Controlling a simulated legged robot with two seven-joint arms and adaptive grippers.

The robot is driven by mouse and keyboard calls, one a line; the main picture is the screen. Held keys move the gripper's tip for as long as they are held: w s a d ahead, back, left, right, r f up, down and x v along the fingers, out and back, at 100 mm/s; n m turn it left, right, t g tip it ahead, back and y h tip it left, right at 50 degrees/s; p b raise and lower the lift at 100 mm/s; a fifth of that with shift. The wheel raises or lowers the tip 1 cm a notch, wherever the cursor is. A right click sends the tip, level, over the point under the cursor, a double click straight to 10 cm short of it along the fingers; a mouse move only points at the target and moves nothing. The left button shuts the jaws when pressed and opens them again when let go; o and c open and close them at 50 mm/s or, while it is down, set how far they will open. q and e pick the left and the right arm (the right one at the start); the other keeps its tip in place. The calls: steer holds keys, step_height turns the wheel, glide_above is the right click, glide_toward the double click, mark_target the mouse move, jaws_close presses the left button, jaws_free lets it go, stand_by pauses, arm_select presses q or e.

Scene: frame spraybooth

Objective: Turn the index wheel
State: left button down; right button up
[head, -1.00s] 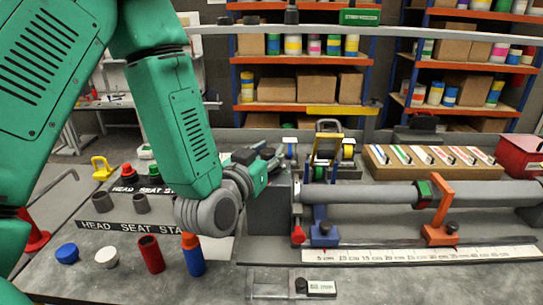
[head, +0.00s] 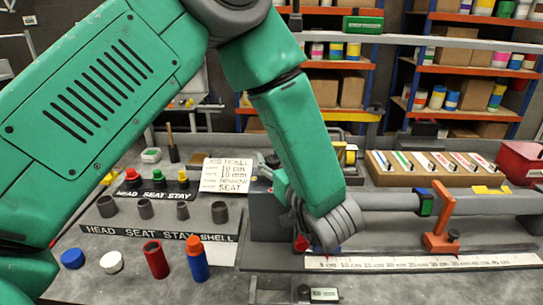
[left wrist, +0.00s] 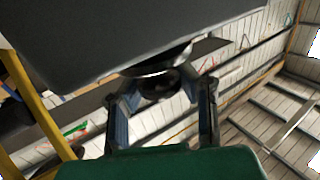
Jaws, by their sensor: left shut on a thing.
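My left gripper (head: 268,165) is at the grey block (head: 262,215) at the left end of the long grey tube (head: 385,202). Its arm and wrist cover much of that end in the head view, and the index wheel cannot be made out there. In the left wrist view a dark round part with a bright rim (left wrist: 158,84), likely the index wheel, sits against a large grey block (left wrist: 95,40). The two fingers of my left gripper (left wrist: 160,98) stand on either side of it and are shut on it. My right gripper is not in view.
An orange clamp (head: 438,225) stands on the tube behind a white ruler (head: 420,262). A job ticket (head: 226,175) stands behind grey sockets (head: 145,208). A wooden rack (head: 430,165) is behind.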

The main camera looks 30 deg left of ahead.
arm_select(q)
steer(key=shift+s+d+f+n+g+y+p, duration=0.15)
steer(key=shift+n+g+y, duration=0.25)
steer(key=shift+n+g, duration=0.5)
steer(key=shift+w+f+n+g+y+p, duration=0.15)
steer(key=shift+n+g+y, duration=0.3)
steer(key=shift+g, duration=0.85)
steer(key=shift+s+n, duration=0.1)
steer(key=shift+n, duration=0.15)
steer(key=c, duration=1.1)
jaws_free()
steer(key=shift+d+r, duration=0.1)
steer(key=shift+c, duration=0.2)
steer(key=shift+d+r, duration=0.2)
steer(key=shift+d, duration=0.15)
steer(key=v, duration=1.1)
steer(key=shift+d+f, duration=0.2)
steer(key=shift+d, duration=0.1)
